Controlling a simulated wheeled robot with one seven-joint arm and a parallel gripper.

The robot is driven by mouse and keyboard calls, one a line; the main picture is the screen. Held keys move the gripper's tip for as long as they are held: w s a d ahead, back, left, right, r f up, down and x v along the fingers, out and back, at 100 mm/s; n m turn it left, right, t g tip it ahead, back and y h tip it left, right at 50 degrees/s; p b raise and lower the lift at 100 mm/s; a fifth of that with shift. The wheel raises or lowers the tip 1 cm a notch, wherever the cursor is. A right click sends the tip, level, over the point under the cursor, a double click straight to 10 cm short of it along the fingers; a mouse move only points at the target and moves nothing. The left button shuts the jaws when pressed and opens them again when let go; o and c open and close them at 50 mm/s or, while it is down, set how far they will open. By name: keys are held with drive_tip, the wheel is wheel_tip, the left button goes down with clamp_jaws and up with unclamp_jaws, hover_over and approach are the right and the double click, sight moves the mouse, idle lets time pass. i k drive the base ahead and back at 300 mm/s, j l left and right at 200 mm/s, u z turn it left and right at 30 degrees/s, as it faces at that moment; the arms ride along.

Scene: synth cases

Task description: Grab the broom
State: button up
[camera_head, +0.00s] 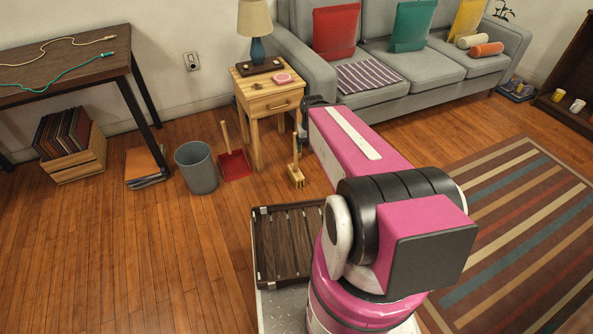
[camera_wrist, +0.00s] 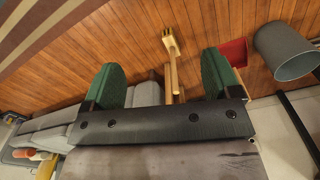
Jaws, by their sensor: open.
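The small broom (camera_head: 296,176) has pale yellow bristles and a light wooden handle. It stands on the wood floor, handle up, in front of the right side of the nightstand. In the wrist view the broom (camera_wrist: 171,43) appears upside down, bristles toward the top, with its handle running down between my fingers. My gripper (camera_wrist: 160,80) is open, with one green finger pad on each side of the handle and a clear gap to each. In the head view my arm hides most of the gripper.
A wooden nightstand (camera_head: 268,104) stands close behind the broom. A red dustpan (camera_head: 234,165) and a grey bin (camera_head: 196,168) are to its left. A grey sofa (camera_head: 415,72) is behind my arm, and a striped rug (camera_head: 510,220) lies at right. Floor at left front is clear.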

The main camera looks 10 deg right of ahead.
sight(295, 174)
drive_tip(key=j+z, duration=0.35)
drive_tip(key=j, duration=0.9)
drive_tip(key=j+z, duration=0.4)
drive_tip(key=j, duration=1.2)
